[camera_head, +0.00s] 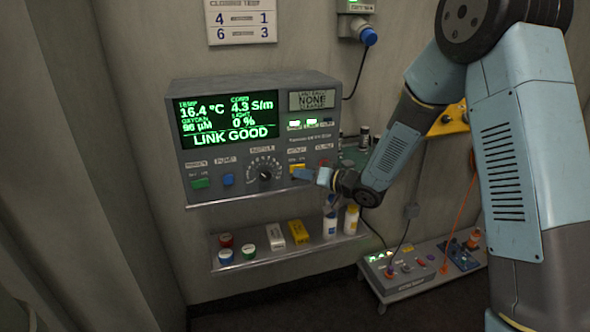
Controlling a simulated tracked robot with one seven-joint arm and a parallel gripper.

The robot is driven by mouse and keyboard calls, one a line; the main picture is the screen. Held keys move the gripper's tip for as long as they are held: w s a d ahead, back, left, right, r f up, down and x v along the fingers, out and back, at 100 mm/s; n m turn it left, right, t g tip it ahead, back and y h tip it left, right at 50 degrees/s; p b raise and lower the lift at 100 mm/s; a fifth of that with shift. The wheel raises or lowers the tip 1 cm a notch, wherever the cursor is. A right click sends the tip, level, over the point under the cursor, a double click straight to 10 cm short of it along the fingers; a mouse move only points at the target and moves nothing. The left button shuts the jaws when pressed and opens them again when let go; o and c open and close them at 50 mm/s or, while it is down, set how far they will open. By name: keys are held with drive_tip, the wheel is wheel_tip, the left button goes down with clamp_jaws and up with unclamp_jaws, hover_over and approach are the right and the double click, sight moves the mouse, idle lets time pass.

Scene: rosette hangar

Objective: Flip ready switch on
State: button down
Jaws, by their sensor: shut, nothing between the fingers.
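A grey control console (255,187) hangs on the wall, with a lit display reading LINK GOOD. Its lower row has a green switch (200,183), a blue button (228,179), a round dial (265,173) and a yellow switch (297,167). The small labels above them are too blurred to read surely, so I cannot confirm which one is the ready switch. My gripper (302,174) is shut and empty, its tip at the yellow switch's lower right. I cannot tell whether it touches the switch. My gripper and wrist cover part of the panel's right end.
A shelf (285,249) below the console holds small jars, boxes and two bottles (330,223). A lower bench (400,292) at right carries a cabled device. My arm fills the right side. The wall left of the console is clear.

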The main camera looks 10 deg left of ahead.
drive_tip(key=shift+w+r, duration=0.1)
drive_tip(key=shift+r, duration=0.2)
drive_tip(key=s, duration=0.1)
drive_tip(key=s+d, duration=0.1)
drive_tip(key=s, duration=0.1)
drive_tip(key=s+d, duration=0.1)
drive_tip(key=shift+s+f, duration=0.2)
drive_tip(key=shift+s, duration=0.15)
idle(0.5)
